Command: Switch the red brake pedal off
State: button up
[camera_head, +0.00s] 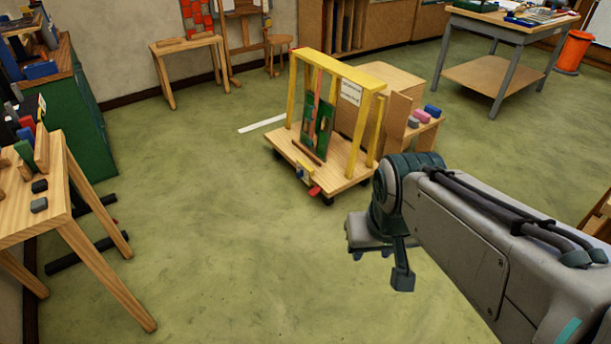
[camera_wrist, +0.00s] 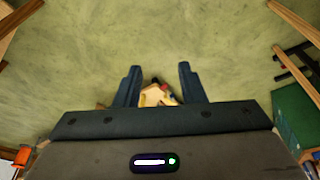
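The red brake pedal (camera_head: 315,191) sticks out low at the front edge of a wheeled wooden trolley (camera_head: 338,178) in the head view. A small blue part is beside it on the same edge. The trolley carries a yellow frame (camera_head: 354,73) with a green and red leaded panel (camera_head: 317,127). My gripper (camera_head: 380,265) is in front and to the right of the pedal, apart from it. In the wrist view its two fingers (camera_wrist: 159,84) are spread with nothing held.
A wooden table (camera_head: 30,205) with small blocks stands at the left, before a green cabinet (camera_head: 85,120). A workbench (camera_head: 505,28) and an orange bin (camera_head: 573,52) stand at the back right. The floor before the trolley is clear.

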aim_at(313, 192)
jog(key=u, duration=0.25)
jog(key=i, duration=0.55)
jog(key=u, duration=0.5)
jog(key=i, duration=1.55)
jog(key=z, duration=0.6)
jog(key=i, duration=0.6)
jog(key=z, duration=0.4)
